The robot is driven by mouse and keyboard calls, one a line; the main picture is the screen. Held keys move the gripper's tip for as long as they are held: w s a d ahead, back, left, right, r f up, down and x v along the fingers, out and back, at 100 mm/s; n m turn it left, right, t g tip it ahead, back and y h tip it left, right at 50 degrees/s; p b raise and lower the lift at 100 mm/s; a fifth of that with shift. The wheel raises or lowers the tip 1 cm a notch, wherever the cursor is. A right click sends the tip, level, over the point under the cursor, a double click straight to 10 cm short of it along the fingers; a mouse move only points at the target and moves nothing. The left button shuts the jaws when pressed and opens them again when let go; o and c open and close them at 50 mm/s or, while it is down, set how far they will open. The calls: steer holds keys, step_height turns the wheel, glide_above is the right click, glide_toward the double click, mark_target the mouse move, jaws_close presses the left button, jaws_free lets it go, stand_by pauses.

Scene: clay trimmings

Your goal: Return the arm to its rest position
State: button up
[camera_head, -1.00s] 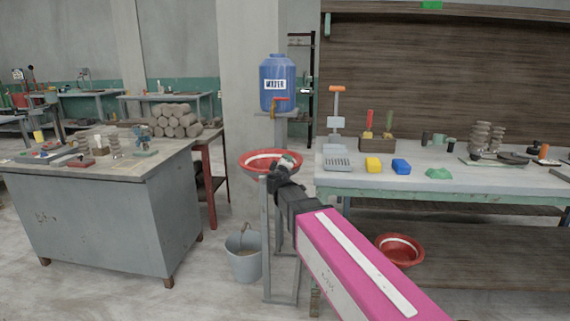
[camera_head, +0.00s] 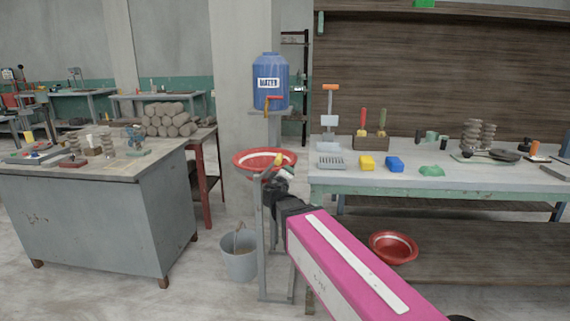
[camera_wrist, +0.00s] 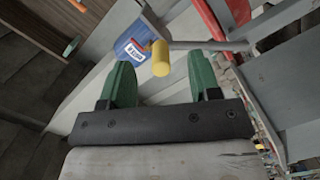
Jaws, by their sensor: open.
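My arm, with a pink link, reaches forward from the lower right in the head view. My gripper (camera_head: 278,172) is at its far end, in front of the red basin (camera_head: 243,160) on a grey stand. In the wrist view its two green fingers (camera_wrist: 161,80) are apart. Nothing is clasped between them. A yellow cylinder (camera_wrist: 160,60) shows beyond the gap, and I cannot tell its distance. The blue water tank (camera_wrist: 128,46) shows behind it; in the head view the tank (camera_head: 270,82) stands above the basin.
A workbench (camera_head: 450,181) with a scale, sponges and tools stands at right. A grey cabinet table (camera_head: 90,225) stands at left. A metal bucket (camera_head: 239,262) is on the floor by the basin stand. Another red basin (camera_head: 393,247) sits low under the workbench.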

steer(key=s+d+f+m+g+h, duration=0.25)
steer(key=d+f+m+g, duration=0.2)
steer(key=d+f, duration=0.6)
steer(key=s+d+f+m+g+y, duration=0.2)
steer(key=s+d+f+g, duration=0.3)
steer(key=s+f, duration=0.3)
steer(key=s+d+f+m+g+y, duration=0.3)
steer(key=s+d+f+g, duration=0.3)
steer(key=f, duration=0.6)
steer(key=shift+s+d+m+g, duration=0.15)
steer(key=shift+s+m+g, duration=0.2)
steer(key=shift+s+g, duration=0.45)
